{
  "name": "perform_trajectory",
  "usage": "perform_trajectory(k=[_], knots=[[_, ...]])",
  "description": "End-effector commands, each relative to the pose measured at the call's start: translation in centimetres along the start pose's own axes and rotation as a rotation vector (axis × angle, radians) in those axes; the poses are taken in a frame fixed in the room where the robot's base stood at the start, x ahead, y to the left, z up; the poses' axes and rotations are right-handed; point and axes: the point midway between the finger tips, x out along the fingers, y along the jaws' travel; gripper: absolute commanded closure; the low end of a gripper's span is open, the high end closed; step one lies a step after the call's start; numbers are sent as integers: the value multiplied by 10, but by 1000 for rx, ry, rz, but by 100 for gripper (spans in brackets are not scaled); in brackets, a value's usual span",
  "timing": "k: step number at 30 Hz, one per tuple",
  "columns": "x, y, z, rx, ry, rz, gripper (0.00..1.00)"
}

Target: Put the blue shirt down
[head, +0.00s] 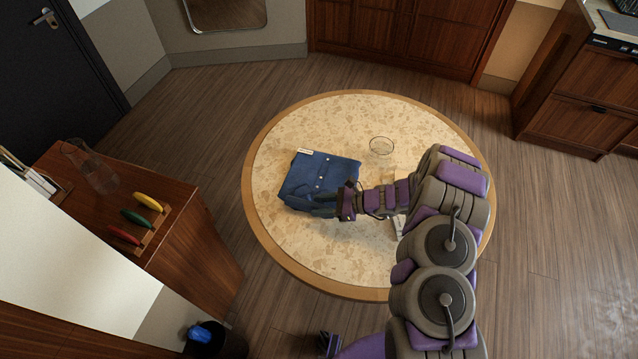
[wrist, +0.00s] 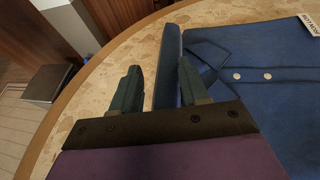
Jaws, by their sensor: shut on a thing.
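The folded blue shirt (head: 320,177) is at the left part of the round table (head: 333,120) in the head view. It has pale buttons and a small white tag at its far edge. My gripper (head: 328,203) is at the shirt's near right side. In the wrist view my gripper (wrist: 158,88) is shut on an edge of the shirt (wrist: 255,90), which stands up between the two fingers. The shirt's body spreads to the right of the fingers. I cannot tell whether the shirt rests fully on the table.
A clear glass dish (head: 381,146) stands on the table, and a pale item is partly hidden behind my arm. A wooden cabinet (head: 190,240) at left bears a glass pitcher (head: 92,168) and colored items on a rack. A dark bin (head: 228,345) stands at bottom left.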

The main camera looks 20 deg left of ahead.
Motion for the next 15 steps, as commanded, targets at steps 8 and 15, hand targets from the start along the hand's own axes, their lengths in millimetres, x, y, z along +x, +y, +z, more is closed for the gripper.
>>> perform_trajectory(k=[8, 15], knots=[[0, 0, -1, 0, 1, 1, 100], [0, 0, -1, 0, 2, 1, 100]])
